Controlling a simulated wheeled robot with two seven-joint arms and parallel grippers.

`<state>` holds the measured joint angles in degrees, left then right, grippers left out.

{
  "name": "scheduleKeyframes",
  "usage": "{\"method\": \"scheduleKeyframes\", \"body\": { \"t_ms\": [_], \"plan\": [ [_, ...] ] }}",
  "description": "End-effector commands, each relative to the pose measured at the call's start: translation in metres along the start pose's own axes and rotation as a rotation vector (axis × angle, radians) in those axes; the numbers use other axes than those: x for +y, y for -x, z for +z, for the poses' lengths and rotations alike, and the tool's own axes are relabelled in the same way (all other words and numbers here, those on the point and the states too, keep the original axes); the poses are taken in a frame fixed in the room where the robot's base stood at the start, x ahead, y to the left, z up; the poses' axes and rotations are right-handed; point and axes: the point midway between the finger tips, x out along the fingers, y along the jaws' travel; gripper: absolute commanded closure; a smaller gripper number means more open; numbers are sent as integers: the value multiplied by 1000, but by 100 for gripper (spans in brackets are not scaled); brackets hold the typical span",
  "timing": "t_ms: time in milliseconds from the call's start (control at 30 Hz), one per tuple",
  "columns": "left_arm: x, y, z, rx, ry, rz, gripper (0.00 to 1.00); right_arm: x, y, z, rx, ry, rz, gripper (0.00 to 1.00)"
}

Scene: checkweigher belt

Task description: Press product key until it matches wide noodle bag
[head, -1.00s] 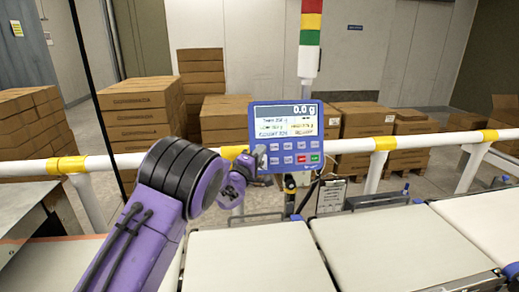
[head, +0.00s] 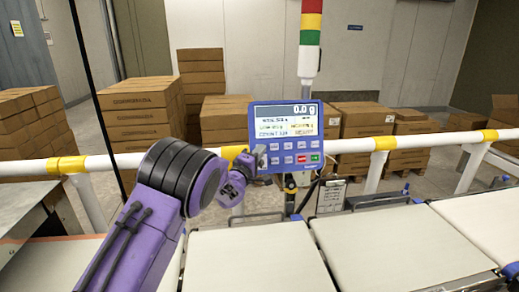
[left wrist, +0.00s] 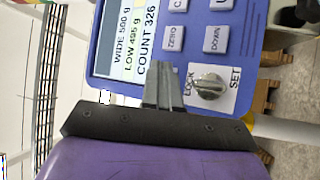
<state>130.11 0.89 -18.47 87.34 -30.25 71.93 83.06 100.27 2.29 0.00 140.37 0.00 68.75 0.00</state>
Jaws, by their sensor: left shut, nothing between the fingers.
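The blue weigher panel (head: 286,136) stands on a post behind the belts. Its screen (head: 286,118) reads 0.0 g in the head view. In the left wrist view the panel is turned sideways, and its screen (left wrist: 127,38) reads WIDE 500 g, LOW 495 g, COUNT 326. No noodle bag is visible.
Pale conveyor belts (head: 258,262) lie in front, bare where visible. A white rail (head: 118,161) with yellow bands runs behind them. A red, yellow and green light tower (head: 311,22) rises behind the panel. Stacked cartons (head: 140,115) stand beyond the rail.

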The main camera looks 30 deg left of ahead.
Motion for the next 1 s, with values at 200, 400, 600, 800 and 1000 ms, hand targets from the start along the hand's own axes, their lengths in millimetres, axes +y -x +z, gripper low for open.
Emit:
{"method": "scheduleKeyframes", "body": {
  "t_ms": [200, 400, 600, 800, 1000],
  "plan": [
    [0, -1, 0, 0, 0, 1, 100, 0, 0, 0, 0, 0, 0, 57],
    [1, 0, 0, 1, 0, 0, 100, 0, 1, 0, 0, 0, 0, 57],
    [7, 8, 5, 1, 1, 0, 100, 0, 5, -2, 0, 0, 0, 57],
    [8, 11, 8, 1, 0, 0, 100, 0, 6, -2, 0, 0, 0, 57],
    [9, 12, 8, 1, 0, 1, 100, 1, 6, -3, 0, 0, 0, 57]
  ]
}}
